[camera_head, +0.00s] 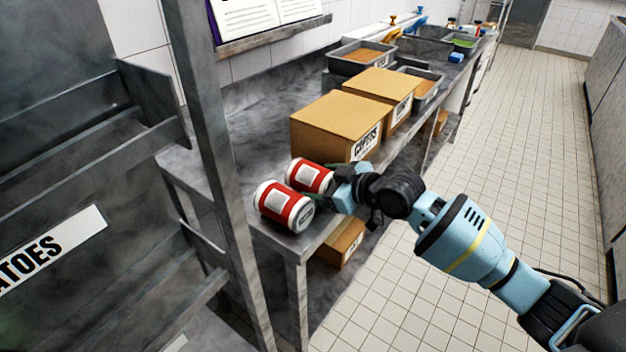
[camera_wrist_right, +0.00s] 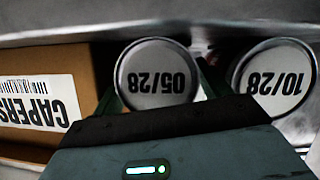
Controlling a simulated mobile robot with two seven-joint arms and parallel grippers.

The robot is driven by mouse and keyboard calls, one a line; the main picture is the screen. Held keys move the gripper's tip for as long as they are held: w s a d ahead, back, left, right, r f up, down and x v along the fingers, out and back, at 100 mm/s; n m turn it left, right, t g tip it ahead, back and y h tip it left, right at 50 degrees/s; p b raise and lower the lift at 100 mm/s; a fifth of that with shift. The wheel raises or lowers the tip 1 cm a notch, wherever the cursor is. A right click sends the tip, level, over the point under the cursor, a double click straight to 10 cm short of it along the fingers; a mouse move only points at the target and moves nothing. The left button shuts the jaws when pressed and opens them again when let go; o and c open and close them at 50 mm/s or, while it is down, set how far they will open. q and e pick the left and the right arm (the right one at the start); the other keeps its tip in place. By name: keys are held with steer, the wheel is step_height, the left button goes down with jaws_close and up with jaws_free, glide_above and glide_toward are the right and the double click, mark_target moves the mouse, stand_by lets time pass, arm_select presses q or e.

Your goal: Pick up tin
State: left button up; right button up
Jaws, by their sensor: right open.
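Two red-and-white tins lie on their sides near the front corner of the grey worktop. The far tin (camera_head: 309,176) lies beside the capers box, and the near tin (camera_head: 284,206) lies closer to the corner. In the right wrist view their pale ends face me: the tin marked 05/28 (camera_wrist_right: 156,74) and the tin marked 10/28 (camera_wrist_right: 273,80). My right gripper (camera_head: 346,187) is open at the end of the far tin. Its fingers (camera_wrist_right: 160,88) show on either side of the 05/28 end; I cannot tell whether they touch it. My left gripper is not in view.
The capers box (camera_head: 337,121) stands close beside the far tin and also shows in the right wrist view (camera_wrist_right: 38,100). Another carton (camera_head: 382,86) and grey trays (camera_head: 362,58) stand behind. A metal post (camera_head: 215,150) rises at the left. The tiled floor at right is clear.

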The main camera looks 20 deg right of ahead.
steer(key=c, duration=1)
steer(key=shift+r, duration=0.1)
steer(key=shift+c, duration=0.3)
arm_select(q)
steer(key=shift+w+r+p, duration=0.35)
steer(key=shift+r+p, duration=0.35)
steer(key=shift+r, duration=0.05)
arm_select(e)
step_height(320, 180, up, 18)
